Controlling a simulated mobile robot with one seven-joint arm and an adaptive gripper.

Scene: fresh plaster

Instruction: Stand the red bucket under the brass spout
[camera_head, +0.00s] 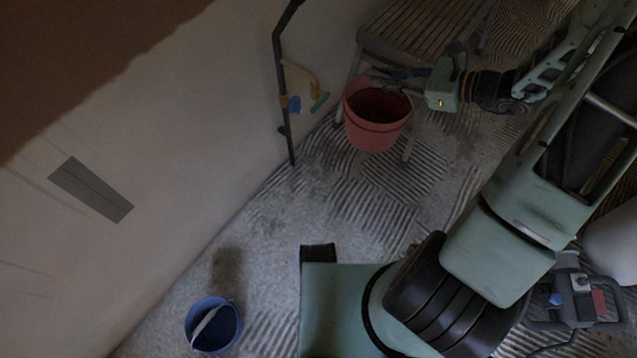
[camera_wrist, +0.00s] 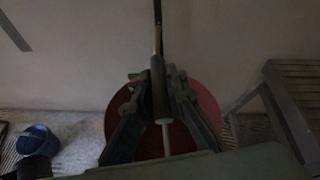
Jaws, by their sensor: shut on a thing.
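The red bucket (camera_head: 376,137) hangs upright in the head view, in front of the slatted bench. My gripper (camera_head: 385,74) is at the bucket's top and is shut on its handle. In the wrist view a dark grip with a pale rod lies between my fingers (camera_wrist: 160,95), over the red bucket (camera_wrist: 205,103). The brass spout (camera_head: 303,72) sticks out from a dark pipe, left of the bucket and apart from it in the head view. A green piece (camera_head: 320,102) shows below the spout's end. I cannot tell the bucket's height above the floor.
A dark pipe (camera_head: 283,80) with a blue knob (camera_head: 294,104) runs up by the wall. A slatted bench (camera_head: 420,28) stands behind the bucket. A blue bucket (camera_head: 213,326) stands on the floor near the wall. The ridged floor below the spout looks clear.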

